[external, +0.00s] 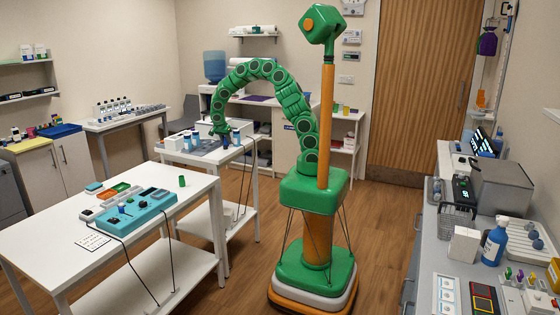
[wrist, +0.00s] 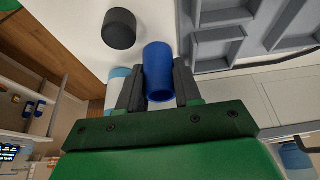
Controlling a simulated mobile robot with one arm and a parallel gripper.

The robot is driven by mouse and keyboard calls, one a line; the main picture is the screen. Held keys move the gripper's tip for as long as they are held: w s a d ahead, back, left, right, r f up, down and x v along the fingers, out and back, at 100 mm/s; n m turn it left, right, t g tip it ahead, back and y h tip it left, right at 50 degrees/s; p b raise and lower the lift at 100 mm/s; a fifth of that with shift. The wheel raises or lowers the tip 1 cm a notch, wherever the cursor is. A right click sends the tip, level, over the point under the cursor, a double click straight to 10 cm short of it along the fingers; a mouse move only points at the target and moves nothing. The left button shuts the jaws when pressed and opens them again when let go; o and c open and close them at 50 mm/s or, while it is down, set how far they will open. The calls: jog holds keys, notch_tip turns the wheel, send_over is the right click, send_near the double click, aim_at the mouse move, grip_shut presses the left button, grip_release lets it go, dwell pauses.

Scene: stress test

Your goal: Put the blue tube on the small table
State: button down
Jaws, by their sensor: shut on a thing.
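In the external view my gripper (external: 219,134) is low over a white table (external: 222,158) in the middle of the room. I cannot tell whether the tube touches the tabletop. A smaller white table (external: 343,117) with small coloured things on it stands at the back, behind my column. The frames do not show which one is called the small table.
A black cylinder (wrist: 119,28) stands close beside the tube, and a light-blue and white thing is partly hidden by a finger. A grey compartment tray (wrist: 222,35) is on the other side. Floor beside my base is clear.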

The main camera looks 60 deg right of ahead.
jog(key=shift+f, duration=0.15)
jog(key=c, duration=1.1)
grip_release()
jog(key=shift+o, duration=0.2)
jog(key=v, duration=1.2)
jog(key=s+a+r+n+y, duration=0.1)
jog(key=s+n, duration=0.5)
jog(key=s, duration=0.8)
jog(key=s+a+r+n+g+y, duration=0.1)
jog(key=s+n, duration=0.5)
jog(key=s, duration=0.8)
jog(key=s+a+r+n+y, duration=0.2)
jog(key=s+a+r+n, duration=0.1)
jog(key=s, duration=1.1)
jog(key=shift+s+r+n+g, duration=0.35)
jog(key=shift+r+n, duration=0.45)
jog(key=shift+n, duration=0.6)
jog(key=shift+w, duration=0.1)
